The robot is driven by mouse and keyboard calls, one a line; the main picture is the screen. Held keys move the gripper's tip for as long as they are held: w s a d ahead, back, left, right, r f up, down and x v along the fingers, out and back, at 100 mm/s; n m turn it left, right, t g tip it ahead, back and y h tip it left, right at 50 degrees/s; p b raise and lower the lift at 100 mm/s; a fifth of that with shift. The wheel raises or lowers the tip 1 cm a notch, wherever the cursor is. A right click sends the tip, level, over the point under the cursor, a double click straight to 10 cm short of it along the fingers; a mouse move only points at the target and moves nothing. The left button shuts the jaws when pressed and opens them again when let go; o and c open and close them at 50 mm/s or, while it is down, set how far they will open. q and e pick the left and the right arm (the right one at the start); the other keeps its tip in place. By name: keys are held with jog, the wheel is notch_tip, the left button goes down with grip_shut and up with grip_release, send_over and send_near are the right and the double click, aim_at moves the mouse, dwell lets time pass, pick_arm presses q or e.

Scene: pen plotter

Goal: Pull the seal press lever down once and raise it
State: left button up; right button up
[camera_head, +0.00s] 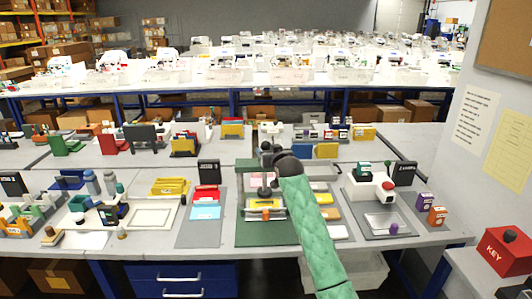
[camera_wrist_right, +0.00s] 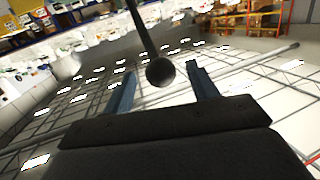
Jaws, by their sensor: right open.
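My right arm, in a green sleeve, reaches up from the bottom of the head view. In the right wrist view my right gripper (camera_wrist_right: 162,88) is open, with two blue-grey fingers apart. A dark lever with a round black knob (camera_wrist_right: 160,71) shows between the fingers, apparently touching neither. How deep the knob sits between them I cannot tell. My left gripper is not in view.
A green mat (camera_head: 252,238) lies under the press. A red KEY box (camera_head: 507,250) is at far right. Stationery crowds the table behind.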

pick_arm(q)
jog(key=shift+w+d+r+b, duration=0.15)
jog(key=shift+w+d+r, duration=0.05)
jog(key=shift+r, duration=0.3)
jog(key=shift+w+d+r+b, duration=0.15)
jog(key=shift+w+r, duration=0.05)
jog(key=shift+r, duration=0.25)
pick_arm(e)
jog(key=shift+v, duration=1.15)
